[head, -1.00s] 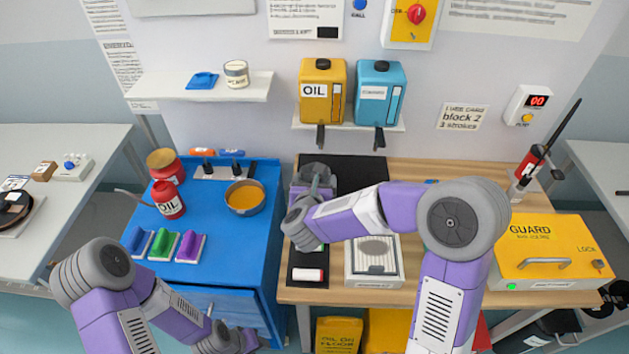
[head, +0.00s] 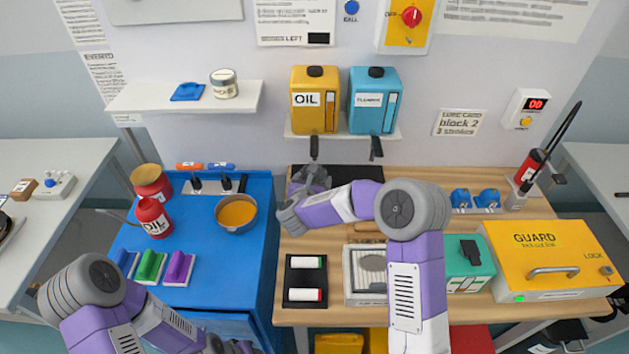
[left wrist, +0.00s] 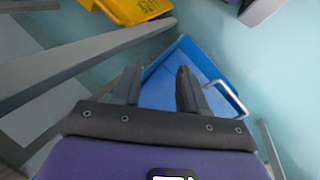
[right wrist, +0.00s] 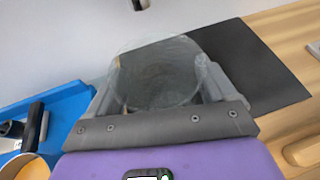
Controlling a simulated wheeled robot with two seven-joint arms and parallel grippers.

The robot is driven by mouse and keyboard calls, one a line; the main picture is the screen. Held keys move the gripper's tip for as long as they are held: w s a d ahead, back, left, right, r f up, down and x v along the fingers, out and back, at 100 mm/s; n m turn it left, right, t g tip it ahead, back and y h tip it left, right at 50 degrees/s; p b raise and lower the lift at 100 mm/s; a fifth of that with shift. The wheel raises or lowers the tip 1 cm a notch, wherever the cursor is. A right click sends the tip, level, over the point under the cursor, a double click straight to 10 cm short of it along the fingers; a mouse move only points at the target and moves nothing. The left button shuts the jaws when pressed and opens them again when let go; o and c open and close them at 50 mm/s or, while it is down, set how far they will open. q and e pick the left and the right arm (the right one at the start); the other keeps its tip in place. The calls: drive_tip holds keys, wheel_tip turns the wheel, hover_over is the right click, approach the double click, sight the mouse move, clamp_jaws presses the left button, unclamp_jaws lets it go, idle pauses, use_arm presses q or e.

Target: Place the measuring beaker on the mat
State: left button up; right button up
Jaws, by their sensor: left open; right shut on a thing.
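The measuring beaker (right wrist: 160,78) is a clear, see-through cup between the fingers of my right gripper (right wrist: 158,95) in the right wrist view. The black mat (right wrist: 262,70) lies flat just beyond and to the right of the beaker there. I cannot tell whether the beaker's base touches anything. My left gripper (left wrist: 158,88) is open and empty, low beside the blue cabinet.
The blue cabinet (head: 205,215) at left carries a bowl (head: 237,214) and an oil can (head: 153,217). A roller tray (head: 306,281), a white-framed tray (head: 366,273) and a yellow guard box (head: 550,260) stand along the bench front. A shelf with two canisters (head: 315,100) overhangs the mat's back.

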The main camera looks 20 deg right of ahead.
sight(315, 179)
drive_tip(key=shift+w+d+f, duration=0.3)
drive_tip(key=shift+w+f, duration=0.2)
drive_tip(key=shift+w+d+f, duration=0.25)
drive_tip(key=shift+w+f, duration=0.25)
drive_tip(key=shift+f+b, duration=0.2)
drive_tip(key=shift+b, duration=0.2)
drive_tip(key=o, duration=0.9)
drive_tip(key=shift+c, duration=0.2)
drive_tip(key=shift+r, duration=0.1)
drive_tip(key=shift+s+a+r+p, duration=0.1)
drive_tip(key=shift+r+p, duration=0.15)
drive_tip(key=shift+p, duration=0.25)
drive_tip(key=v, duration=1.1)
drive_tip(key=shift+s+a+r, duration=0.2)
drive_tip(key=shift+s, duration=0.15)
